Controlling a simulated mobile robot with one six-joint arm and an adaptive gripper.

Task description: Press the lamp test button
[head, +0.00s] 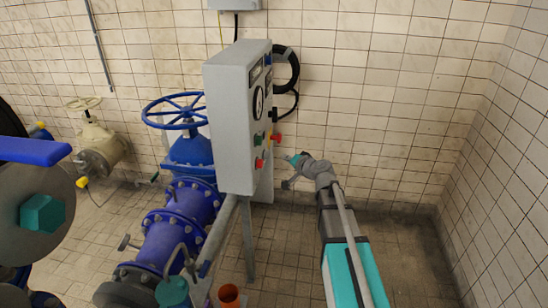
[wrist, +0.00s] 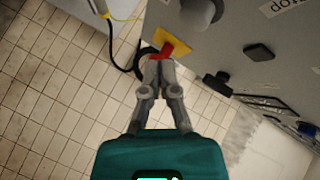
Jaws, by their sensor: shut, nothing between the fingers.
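The grey control cabinet (head: 228,125) stands in the middle of the head view. Its front, facing right, carries a round gauge (head: 258,103), a green button (head: 258,139), a red button (head: 259,163) and a red-and-yellow switch (head: 276,138). I cannot tell which control is the lamp test button; no such label is readable. My gripper (head: 287,158) is in front of the lower cabinet face. In the wrist view its fingertips (wrist: 157,62) are shut and empty, appearing just below the red handle (wrist: 170,47) on its yellow plate (wrist: 173,36). Contact cannot be told.
In the wrist view a black knob (wrist: 258,52) and another black control (wrist: 217,84) lie to the right. Left of the cabinet are a blue handwheel (head: 176,109) and blue pipe (head: 170,232). A black cable coil (head: 288,70) hangs behind. Floor at right is clear.

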